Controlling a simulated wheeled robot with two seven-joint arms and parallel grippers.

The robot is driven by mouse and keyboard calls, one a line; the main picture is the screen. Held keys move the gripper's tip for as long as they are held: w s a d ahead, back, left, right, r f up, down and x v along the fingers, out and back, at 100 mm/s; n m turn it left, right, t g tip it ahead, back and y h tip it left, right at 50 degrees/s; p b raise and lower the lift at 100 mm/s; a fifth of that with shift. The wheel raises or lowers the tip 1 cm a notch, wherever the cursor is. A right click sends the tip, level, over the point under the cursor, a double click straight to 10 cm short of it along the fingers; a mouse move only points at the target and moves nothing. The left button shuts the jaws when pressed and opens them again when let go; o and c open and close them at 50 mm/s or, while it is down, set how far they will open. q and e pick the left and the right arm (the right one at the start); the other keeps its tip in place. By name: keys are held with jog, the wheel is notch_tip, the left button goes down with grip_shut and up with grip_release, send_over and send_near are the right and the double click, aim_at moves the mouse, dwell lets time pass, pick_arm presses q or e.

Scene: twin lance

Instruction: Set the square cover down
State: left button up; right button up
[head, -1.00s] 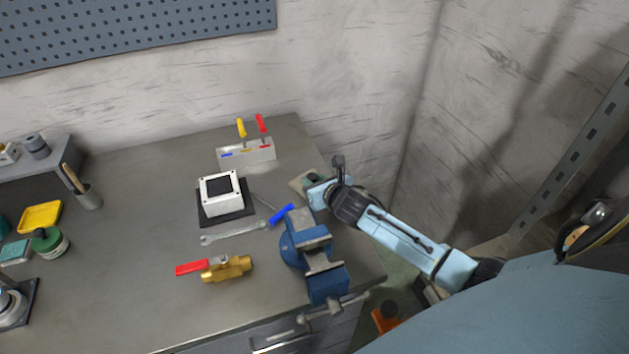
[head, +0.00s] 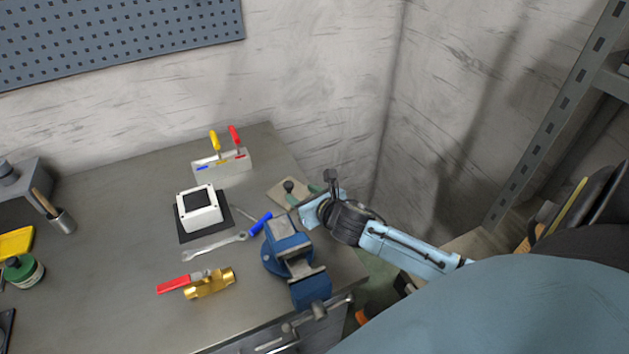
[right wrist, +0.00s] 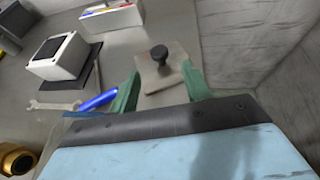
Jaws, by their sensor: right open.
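The square cover (head: 281,194) is a flat beige plate with a black knob on top. It lies flat on the bench near the right edge, behind the blue vise. It also shows in the right wrist view (right wrist: 152,80), just past my fingertips, with the knob up. My right gripper (head: 304,194) is open and empty at the right of the cover. In the right wrist view its green fingers (right wrist: 160,74) are spread apart, with the cover showing between and beyond them. I cannot tell whether a finger touches the plate. My left gripper is not in view.
The blue vise (head: 287,246) stands close in front of my right gripper. A blue-handled tool (head: 260,223), a wrench (head: 214,247) and a white box (head: 199,215) on a dark mat lie left. A brass valve (head: 209,285) lies in front.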

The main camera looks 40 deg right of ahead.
aim_at(292, 190)
jog(key=v, duration=0.5)
jog(key=shift+s+r, duration=0.1)
jog(key=shift+s, duration=0.1)
jog(key=shift+w, duration=0.1)
jog(key=x, duration=0.4)
jog(key=b+x, duration=0.1)
jog(key=x, duration=0.3)
jog(key=b+x, duration=0.1)
jog(key=x, duration=0.3)
jog(key=shift+f, duration=0.4)
jog(key=shift+r+p, duration=0.5)
jog(key=shift+r, duration=0.8)
